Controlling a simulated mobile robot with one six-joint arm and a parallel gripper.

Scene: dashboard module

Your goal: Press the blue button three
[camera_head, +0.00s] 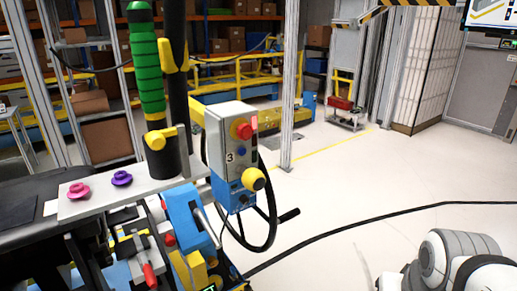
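A grey control box (231,145) stands upright near the middle, marked with a black 3. The small blue button (241,152) is on its front face, beside the 3 and below a red knob (241,130). Nothing covers the button. White and grey rounded links of my arm show in the lower right corner, well apart from the box. My gripper's fingers cannot be made out in this view.
Below the button are a blue panel (229,196) and a yellow knob (254,179). A black handwheel (268,236) juts out beneath. Pink (78,191) and purple (121,178) knobs sit left. A black cable (350,227) crosses the otherwise open floor.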

